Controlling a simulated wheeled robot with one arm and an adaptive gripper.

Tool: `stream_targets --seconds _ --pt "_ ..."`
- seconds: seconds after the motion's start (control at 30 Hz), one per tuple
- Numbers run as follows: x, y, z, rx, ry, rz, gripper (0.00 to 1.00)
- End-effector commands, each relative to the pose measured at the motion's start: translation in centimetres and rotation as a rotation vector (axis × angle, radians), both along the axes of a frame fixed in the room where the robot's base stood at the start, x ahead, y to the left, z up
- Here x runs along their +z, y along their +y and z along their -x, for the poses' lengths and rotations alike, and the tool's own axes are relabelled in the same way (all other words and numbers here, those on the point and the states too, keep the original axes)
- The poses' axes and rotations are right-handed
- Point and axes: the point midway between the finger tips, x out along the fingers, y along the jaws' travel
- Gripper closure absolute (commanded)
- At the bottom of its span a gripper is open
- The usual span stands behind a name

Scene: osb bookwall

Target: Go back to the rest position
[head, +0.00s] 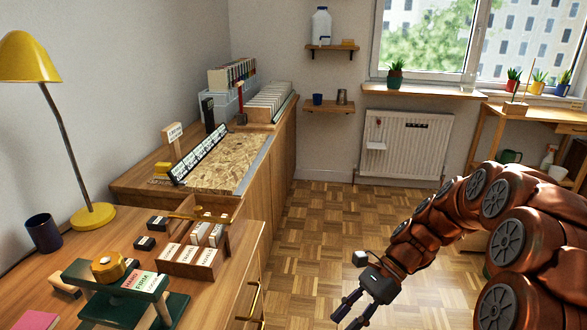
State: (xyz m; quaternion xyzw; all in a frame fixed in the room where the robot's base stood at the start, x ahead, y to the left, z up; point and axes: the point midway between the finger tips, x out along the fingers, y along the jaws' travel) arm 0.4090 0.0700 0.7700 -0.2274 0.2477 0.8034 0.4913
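My gripper (345,322) hangs over the parquet floor (318,225) at the bottom of the head view, right of the wooden desk (236,262). Its two dark fingers point down and to the left, with a gap between them. Nothing shows between the fingers, though the tips are near the lower picture edge. My reddish-brown arm comes in from the right and bends down to the gripper. The gripper touches nothing that I can see.
The desk holds a yellow lamp (92,216), a dark mug (43,233), a wooden box of labelled blocks (190,262) and a green stand (118,282). Behind it is an OSB-topped cabinet (225,160). A radiator (405,145) is under the window. The middle floor is clear.

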Motion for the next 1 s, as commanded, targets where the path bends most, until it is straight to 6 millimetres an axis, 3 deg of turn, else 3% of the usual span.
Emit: stream_targets --seconds 0.03,0.3,0.63,1.0 --pt "2.0 0.2 0.8 0.039 -0.038 0.010 0.64" --pt "7.3 0.4 5.2 0.256 -0.224 0.058 0.64" --pt "13.0 -0.5 10.8 0.528 -0.419 0.118 0.64" --pt "18.3 -3.0 16.4 0.832 -0.606 0.198 0.64"
